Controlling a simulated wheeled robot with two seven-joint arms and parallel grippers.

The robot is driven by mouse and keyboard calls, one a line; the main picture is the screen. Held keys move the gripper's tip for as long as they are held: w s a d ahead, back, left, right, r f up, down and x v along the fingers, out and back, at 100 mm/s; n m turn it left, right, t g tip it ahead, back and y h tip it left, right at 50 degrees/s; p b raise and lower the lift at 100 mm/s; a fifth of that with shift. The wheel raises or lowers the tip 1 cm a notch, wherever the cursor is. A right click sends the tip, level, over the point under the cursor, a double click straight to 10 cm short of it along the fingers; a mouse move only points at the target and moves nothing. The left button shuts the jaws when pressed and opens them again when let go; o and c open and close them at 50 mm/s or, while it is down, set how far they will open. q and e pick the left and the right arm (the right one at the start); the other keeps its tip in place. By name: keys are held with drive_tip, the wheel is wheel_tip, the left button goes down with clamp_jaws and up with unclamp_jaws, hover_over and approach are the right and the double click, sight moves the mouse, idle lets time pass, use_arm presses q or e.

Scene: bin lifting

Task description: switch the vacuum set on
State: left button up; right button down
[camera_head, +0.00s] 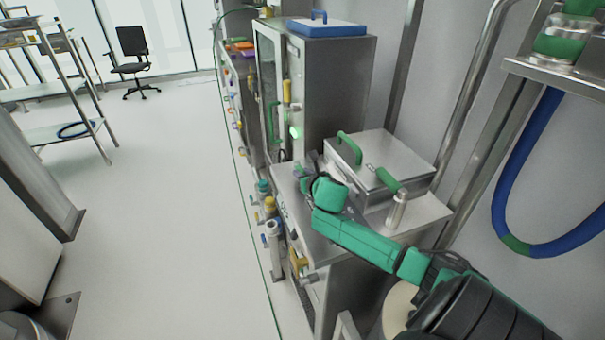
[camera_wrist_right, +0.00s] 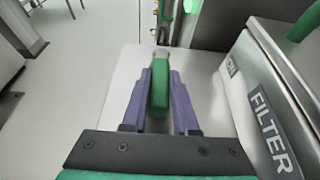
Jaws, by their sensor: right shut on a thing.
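My right gripper (camera_head: 306,170) reaches in from the lower right, over the left part of a steel bench (camera_head: 425,212). In the right wrist view its two purple fingers (camera_wrist_right: 159,92) are shut on a green handle (camera_wrist_right: 159,84), one finger on each side. A pale metal end (camera_wrist_right: 160,52) shows just beyond the handle. In the head view the handle is hidden or too small to make out at the gripper. My left gripper is not in view.
A steel box (camera_head: 385,160) with green handles stands on the bench; the wrist view shows the word FILTER (camera_wrist_right: 272,130) beside the gripper. A tall glass-fronted cabinet (camera_head: 335,90) stands behind. Valves and pipes (camera_head: 268,205) line the bench's left side. The floor (camera_head: 170,200) left is clear.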

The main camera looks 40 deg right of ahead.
idle(0.9)
drive_tip(key=shift+s+d+r+n+t+y+p, duration=0.1)
drive_tip(key=shift+d+r+n+t+y+p, duration=0.25)
drive_tip(key=shift+n+y+p, duration=0.4)
drive_tip(key=shift+d+f+n+y, duration=0.4)
drive_tip(key=shift+n+y, duration=0.35)
drive_tip(key=shift+y, duration=0.2)
drive_tip(key=c, duration=0.7)
unclamp_jaws()
drive_tip(key=shift+s+r, duration=0.1)
drive_tip(key=shift+s, duration=0.35)
drive_tip(key=p+v, duration=0.4)
drive_tip(key=v, duration=0.9)
drive_tip(key=shift+s+r, duration=0.25)
